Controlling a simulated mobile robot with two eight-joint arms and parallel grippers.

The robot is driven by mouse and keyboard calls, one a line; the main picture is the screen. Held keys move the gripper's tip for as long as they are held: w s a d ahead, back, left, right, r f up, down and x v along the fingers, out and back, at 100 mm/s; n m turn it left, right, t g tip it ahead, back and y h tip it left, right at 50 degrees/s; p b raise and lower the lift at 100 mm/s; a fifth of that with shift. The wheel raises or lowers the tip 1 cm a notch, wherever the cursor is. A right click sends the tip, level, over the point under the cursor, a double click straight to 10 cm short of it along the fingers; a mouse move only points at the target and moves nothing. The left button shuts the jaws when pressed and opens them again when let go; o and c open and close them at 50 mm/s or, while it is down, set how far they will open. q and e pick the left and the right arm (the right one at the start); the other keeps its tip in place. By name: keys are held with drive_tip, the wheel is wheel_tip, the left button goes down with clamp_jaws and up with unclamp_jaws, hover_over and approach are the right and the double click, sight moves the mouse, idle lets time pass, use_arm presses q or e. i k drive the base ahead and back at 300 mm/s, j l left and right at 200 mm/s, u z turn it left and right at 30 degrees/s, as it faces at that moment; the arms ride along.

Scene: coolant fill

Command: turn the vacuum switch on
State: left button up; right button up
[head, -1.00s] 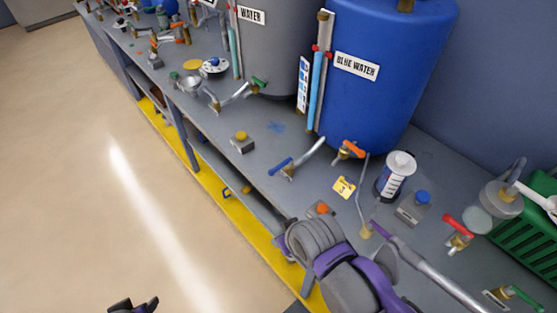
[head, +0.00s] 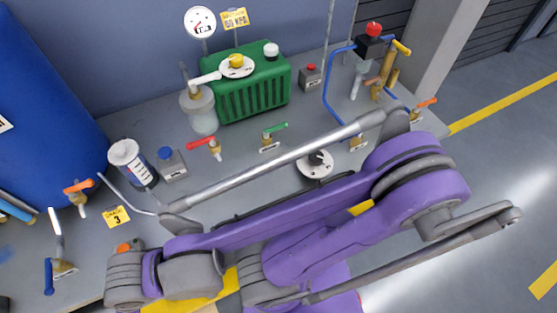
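A green ribbed pump unit (head: 250,88) stands on the bench at the back, with a yellow-knobbed dial (head: 237,64) on its top. A small grey box with a red button (head: 311,76) stands just right of it. A second grey box with a blue button (head: 172,164) stands nearer, to the left. Their labels are too small to read, so I cannot tell which control is the vacuum switch. My purple and grey arm crosses the foreground and covers part of the bench front. No fingertips of either gripper are visible.
A round gauge (head: 200,22) and a yellow sign (head: 234,18) stand behind the pump. A clear jar (head: 201,112), a red-handled valve (head: 210,147), a green-handled valve (head: 271,134) and a round dial (head: 317,164) are on the bench. A blue tank (head: 45,100) stands at left.

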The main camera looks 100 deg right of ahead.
sight(316, 159)
drive_tip(key=z, duration=3.95)
drive_tip(key=j+z, duration=0.1)
drive_tip(key=z, duration=0.4)
drive_tip(key=i+j, duration=0.05)
